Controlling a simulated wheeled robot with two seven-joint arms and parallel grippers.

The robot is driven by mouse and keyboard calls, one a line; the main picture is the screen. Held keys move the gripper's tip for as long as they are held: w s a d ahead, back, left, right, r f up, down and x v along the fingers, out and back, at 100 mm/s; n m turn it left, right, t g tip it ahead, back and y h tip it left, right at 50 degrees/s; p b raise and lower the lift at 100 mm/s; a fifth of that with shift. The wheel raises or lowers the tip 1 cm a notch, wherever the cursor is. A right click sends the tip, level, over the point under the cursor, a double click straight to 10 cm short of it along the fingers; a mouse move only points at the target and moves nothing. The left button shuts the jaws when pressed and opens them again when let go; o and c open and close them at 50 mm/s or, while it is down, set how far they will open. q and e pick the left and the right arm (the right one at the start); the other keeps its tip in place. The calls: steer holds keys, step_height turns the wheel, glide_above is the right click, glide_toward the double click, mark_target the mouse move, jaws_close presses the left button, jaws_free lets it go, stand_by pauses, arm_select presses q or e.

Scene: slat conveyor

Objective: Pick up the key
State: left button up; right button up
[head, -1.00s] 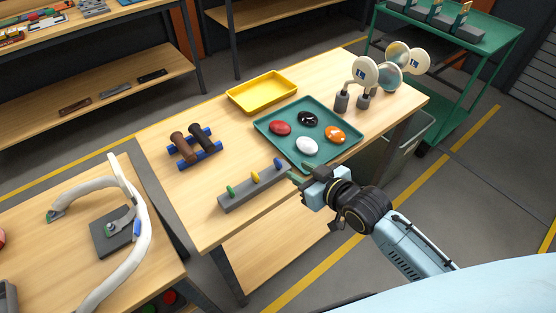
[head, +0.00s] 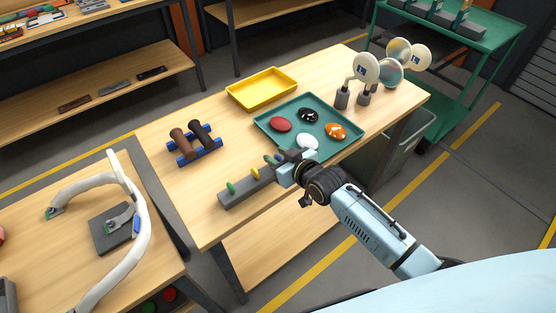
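A grey rack (head: 236,194) on the wooden table holds upright coloured pieces that look like key heads: a green one (head: 231,187), a yellow one (head: 255,173) and a blue one (head: 268,159). My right gripper (head: 277,160) is at the rack's right end, right by the blue key, and hides part of it. Its fingers are too small and covered to show whether they are open or closed, or whether they touch the key. My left gripper is not in view.
Close behind the gripper is a green tray (head: 262,125) with red, black, orange and white oval pieces. A yellow tray (head: 240,99), a blue stand (head: 190,157) with brown and black rollers, and round signs (head: 366,68) on posts also stand on this table.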

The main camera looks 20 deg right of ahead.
jaws_close()
stand_by(0.3)
